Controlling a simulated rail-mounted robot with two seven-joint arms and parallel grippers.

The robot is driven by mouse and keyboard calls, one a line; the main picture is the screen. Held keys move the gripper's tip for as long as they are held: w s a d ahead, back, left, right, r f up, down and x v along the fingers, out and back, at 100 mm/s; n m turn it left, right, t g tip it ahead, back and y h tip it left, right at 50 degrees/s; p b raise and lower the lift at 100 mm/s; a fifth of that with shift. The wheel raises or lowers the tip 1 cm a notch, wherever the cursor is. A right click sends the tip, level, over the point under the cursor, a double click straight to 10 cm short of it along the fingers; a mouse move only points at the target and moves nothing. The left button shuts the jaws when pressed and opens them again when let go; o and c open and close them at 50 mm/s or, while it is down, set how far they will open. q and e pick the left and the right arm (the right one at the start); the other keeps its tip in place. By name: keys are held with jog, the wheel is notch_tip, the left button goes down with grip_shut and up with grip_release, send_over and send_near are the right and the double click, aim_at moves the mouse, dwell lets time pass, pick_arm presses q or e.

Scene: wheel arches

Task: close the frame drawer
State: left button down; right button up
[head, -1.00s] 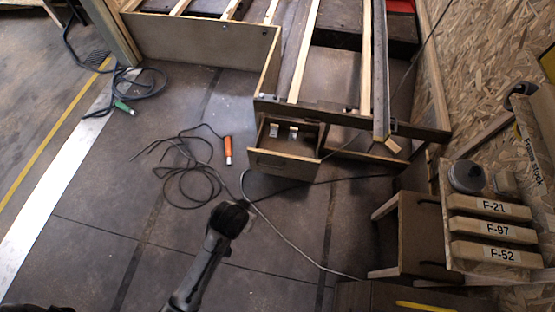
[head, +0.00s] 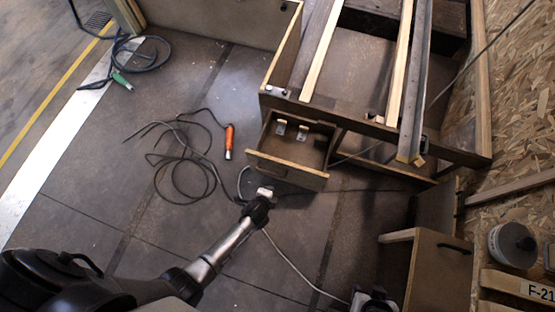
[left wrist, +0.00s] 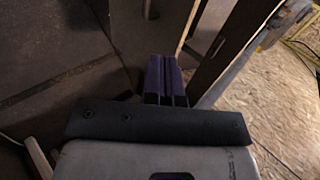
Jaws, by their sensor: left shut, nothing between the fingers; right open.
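The frame drawer (head: 318,181) sits in the wooden frame (head: 372,130) and is pulled out, its inside showing from above. Two small metal pieces (head: 281,128) are in it. A handle (head: 280,171) is on its front panel. My left gripper (head: 265,191) is shut and empty, just in front of the drawer front, at the handle's left. I cannot tell whether it touches. In the left wrist view its dark fingers (left wrist: 165,80) are together before a brown panel. My right gripper (head: 372,299) is open at the bottom edge, partly cut off.
An orange-handled tool (head: 229,141) and its coiled cable (head: 180,175) lie on the floor left of the drawer. A thin cable crosses the floor below it. A wooden cabinet (head: 440,275) stands at the right, near a grey round container (head: 512,246). A chipboard wall bounds the right.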

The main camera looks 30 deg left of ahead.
aim_at(280, 164)
pick_arm(q)
jog(key=b+x, duration=0.2)
jog(key=x, duration=0.2)
jog(key=w+r+b+x, duration=0.1)
jog(key=b+x, duration=0.2)
jog(key=x, duration=0.2)
jog(key=w+r+b+x, duration=0.1)
jog(key=b+x, duration=0.2)
jog(key=x, duration=0.1)
jog(key=shift+w+a+r, duration=0.1)
jog(key=shift+w+a, duration=0.1)
jog(key=shift+w, duration=0.2)
pick_arm(e)
jog(key=s+x, duration=0.1)
jog(key=x, duration=0.7)
jog(key=shift+f, duration=0.15)
pick_arm(q)
jog(key=shift+w, duration=0.1)
